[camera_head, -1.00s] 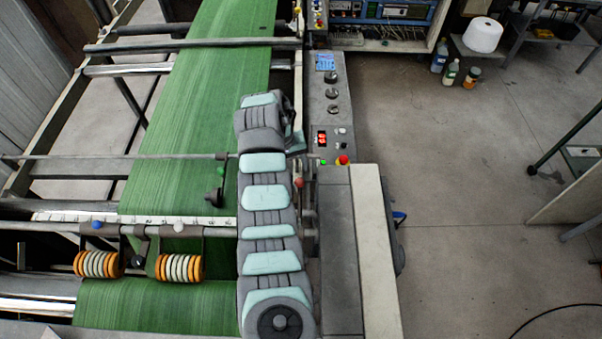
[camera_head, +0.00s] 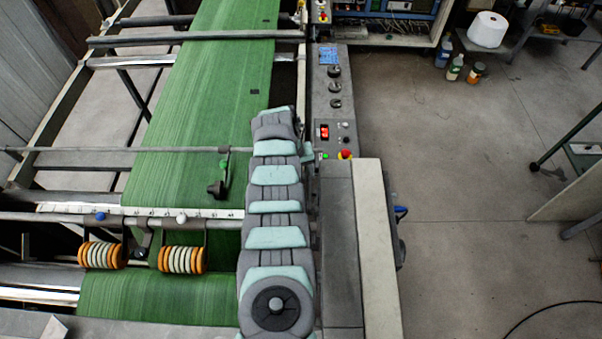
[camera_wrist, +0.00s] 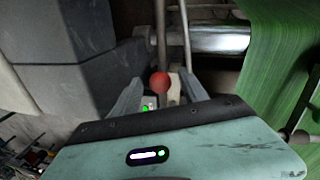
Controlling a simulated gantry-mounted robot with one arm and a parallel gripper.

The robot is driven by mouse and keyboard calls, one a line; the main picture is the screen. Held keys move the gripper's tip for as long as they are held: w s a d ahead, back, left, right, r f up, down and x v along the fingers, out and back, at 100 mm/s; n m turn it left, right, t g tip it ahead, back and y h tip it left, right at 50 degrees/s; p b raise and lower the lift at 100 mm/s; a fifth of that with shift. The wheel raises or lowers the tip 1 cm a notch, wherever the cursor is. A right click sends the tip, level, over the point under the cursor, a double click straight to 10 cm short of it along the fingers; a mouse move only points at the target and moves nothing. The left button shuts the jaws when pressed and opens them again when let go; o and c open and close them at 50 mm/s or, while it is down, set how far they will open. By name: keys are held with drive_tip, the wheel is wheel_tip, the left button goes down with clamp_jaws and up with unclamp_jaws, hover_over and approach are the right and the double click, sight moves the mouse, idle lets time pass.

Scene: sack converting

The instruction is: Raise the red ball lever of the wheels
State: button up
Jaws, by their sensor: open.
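The red ball (camera_wrist: 160,83) of the lever shows in the wrist view, on a thin grey rod running up the picture. My gripper (camera_wrist: 160,96) is open, with one finger on each side of the ball in that view. I cannot tell whether either finger touches it. In the head view my arm hides the ball and the fingers. The wheels are two sets of orange and white rings, a left set (camera_head: 102,255) and a right set (camera_head: 182,260), hanging below a rail at the lower left, over the green web (camera_head: 190,130).
A control panel (camera_head: 330,90) with knobs and a red button (camera_head: 344,154) stands right of the web. A grey machine housing (camera_wrist: 50,95) is close at left in the wrist view. A thin bar (camera_head: 100,150) crosses the web. The floor at right is mostly clear.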

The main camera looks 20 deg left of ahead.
drive_tip(key=shift+c, duration=0.5)
clamp_jaws()
idle(0.8)
